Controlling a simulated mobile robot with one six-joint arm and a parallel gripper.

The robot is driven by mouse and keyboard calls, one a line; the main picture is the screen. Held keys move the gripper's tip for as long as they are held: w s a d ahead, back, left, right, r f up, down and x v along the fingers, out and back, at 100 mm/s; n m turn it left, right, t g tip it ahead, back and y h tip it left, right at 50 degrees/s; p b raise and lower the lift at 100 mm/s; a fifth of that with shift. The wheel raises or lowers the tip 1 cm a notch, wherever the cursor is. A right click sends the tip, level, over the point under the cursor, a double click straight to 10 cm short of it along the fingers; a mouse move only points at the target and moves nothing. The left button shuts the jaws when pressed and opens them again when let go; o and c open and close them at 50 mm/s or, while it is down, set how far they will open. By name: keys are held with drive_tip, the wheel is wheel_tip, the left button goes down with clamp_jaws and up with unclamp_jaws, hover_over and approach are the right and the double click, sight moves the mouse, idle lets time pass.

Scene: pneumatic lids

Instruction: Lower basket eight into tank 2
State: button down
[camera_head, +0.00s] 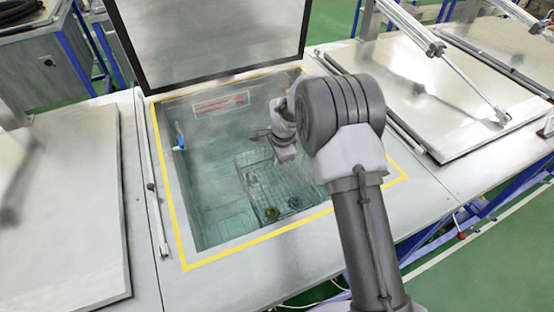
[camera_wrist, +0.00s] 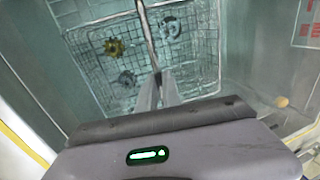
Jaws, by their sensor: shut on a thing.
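The open tank (camera_head: 205,222), edged in yellow, holds greenish liquid. A wire mesh basket (camera_head: 252,160) is down inside it, toward the right side, with several small gear-like parts in it. My gripper (camera_head: 287,153) reaches down into the tank over the basket. In the wrist view, my gripper (camera_wrist: 158,90) is shut on the thin bar handle of the basket (camera_wrist: 95,50). A brass-coloured gear (camera_wrist: 114,47) and grey gears lie in the mesh. I cannot read a number on the basket or tank, nor tell whether the basket touches the bottom.
The tank's raised lid (camera_head: 215,35) stands open behind the opening. Closed flat lids lie to the left (camera_head: 65,200) and right (camera_head: 440,85), the right one with a pneumatic cylinder (camera_head: 470,85). The tank walls are close around my wrist. A label (camera_head: 220,103) is on the back wall.

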drive_tip(key=shift+w+r, duration=0.1)
drive_tip(key=c, duration=1.5)
unclamp_jaws()
drive_tip(key=shift+o, duration=0.2)
drive_tip(key=w+p+v, duration=0.2)
drive_tip(key=p+v, duration=0.9)
drive_tip(key=v, duration=1.8)
drive_tip(key=shift+a+r+p, duration=0.35)
drive_tip(key=shift+a, duration=0.05)
drive_tip(key=shift+w, duration=0.1)
